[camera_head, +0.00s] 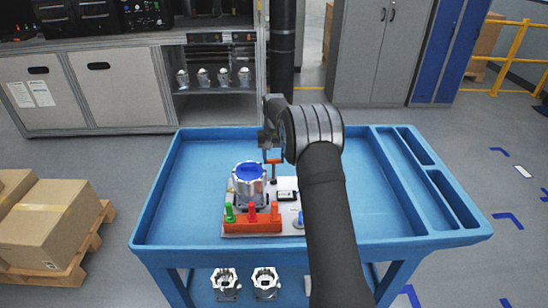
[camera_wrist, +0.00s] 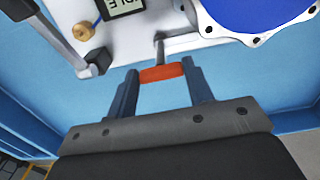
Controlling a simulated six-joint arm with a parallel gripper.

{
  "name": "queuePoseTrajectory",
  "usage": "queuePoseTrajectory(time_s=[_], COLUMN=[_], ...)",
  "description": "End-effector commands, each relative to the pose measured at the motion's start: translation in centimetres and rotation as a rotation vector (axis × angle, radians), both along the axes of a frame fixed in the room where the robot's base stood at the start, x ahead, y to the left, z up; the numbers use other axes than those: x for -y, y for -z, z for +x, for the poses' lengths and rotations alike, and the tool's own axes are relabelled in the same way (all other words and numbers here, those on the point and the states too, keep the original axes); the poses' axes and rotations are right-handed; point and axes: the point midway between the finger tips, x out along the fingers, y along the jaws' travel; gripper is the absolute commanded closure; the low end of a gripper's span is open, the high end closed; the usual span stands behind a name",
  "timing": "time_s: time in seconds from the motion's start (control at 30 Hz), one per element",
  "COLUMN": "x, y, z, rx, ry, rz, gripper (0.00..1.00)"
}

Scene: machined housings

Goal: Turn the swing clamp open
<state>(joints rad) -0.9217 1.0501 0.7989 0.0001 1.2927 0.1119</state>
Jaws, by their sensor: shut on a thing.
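The swing clamp is on the white fixture plate (camera_head: 288,184), which sits on the blue cart top. Its orange-red handle (camera_wrist: 162,73) lies between the two fingers of my gripper (camera_wrist: 160,82) in the wrist view, and the fingers are shut on it. A grey rod (camera_wrist: 178,43) runs from near the handle toward the plate. In the head view the orange handle (camera_head: 272,156) shows just under my gripper (camera_head: 268,150). A silver housing with a blue top (camera_head: 249,184) stands on the fixture to the left of the clamp; its blue top (camera_wrist: 262,14) also shows in the wrist view.
Green, orange and red clips (camera_head: 252,212) stand along the fixture's orange front block. A small display (camera_wrist: 122,5) and a brass knob (camera_wrist: 84,31) are on the plate. The cart top (camera_head: 200,180) is clear left of the fixture. Two housings (camera_head: 245,283) sit on the lower shelf.

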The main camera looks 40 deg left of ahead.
Motion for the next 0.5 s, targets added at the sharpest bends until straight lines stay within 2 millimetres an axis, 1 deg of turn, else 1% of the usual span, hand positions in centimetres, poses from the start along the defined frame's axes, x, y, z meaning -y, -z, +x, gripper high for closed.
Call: queuePoseTrajectory(time_s=[0.2, 0.5], x=[-0.03, -0.04], y=[-0.04, -0.04], z=[-0.01, -0.01], rx=[0.001, 0.001], ry=[0.036, 0.041], rz=[0.001, 0.001], gripper=[0.76, 0.76])
